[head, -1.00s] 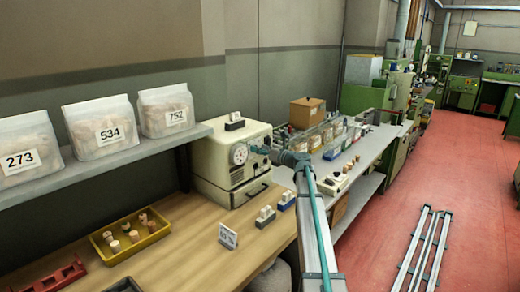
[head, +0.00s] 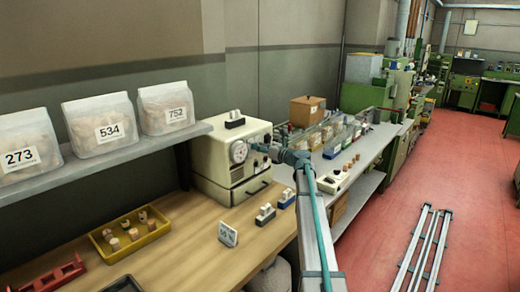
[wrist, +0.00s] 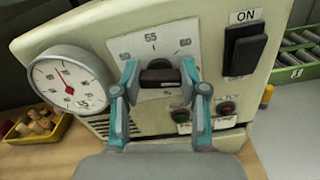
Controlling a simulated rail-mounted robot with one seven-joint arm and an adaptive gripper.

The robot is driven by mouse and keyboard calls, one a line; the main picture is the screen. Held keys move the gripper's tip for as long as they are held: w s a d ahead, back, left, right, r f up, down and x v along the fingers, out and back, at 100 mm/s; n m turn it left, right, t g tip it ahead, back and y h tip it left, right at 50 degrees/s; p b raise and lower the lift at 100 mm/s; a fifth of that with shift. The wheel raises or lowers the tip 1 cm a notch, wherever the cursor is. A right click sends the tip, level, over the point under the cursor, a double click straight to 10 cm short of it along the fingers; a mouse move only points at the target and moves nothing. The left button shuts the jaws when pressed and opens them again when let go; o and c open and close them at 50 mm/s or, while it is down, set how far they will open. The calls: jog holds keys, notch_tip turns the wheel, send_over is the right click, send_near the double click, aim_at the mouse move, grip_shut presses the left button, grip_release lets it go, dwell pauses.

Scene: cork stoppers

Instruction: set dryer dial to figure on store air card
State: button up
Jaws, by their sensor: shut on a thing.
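The dryer (head: 207,160) is a cream box on the bench. Its dark dial knob (wrist: 158,77) sits on a white scale plate (wrist: 118,44) marked 55 at the top and 60 at upper right. My gripper (wrist: 160,70) is shut on the knob, one teal finger on each side; in the head view it is at the dryer's front (head: 258,148). The knob's pointer cannot be made out.
A round gauge (wrist: 68,82) is left of the knob. A black switch under an ON label (wrist: 244,48) is at right, with green (wrist: 180,115) and red (wrist: 226,108) buttons below. A yellow tray of corks (head: 130,235) and small blocks (head: 265,215) stand on the bench.

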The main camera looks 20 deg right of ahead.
jog(key=n+b, duration=1.9)
jog(key=n, duration=0.1)
jog(key=shift+s+a+f+b, duration=0.2)
jog(key=shift+a+f+b, duration=0.15)
dwell(0.3)
jog(key=o, duration=1.1)
jog(key=shift+o, duration=0.2)
jog(key=v, duration=1.2)
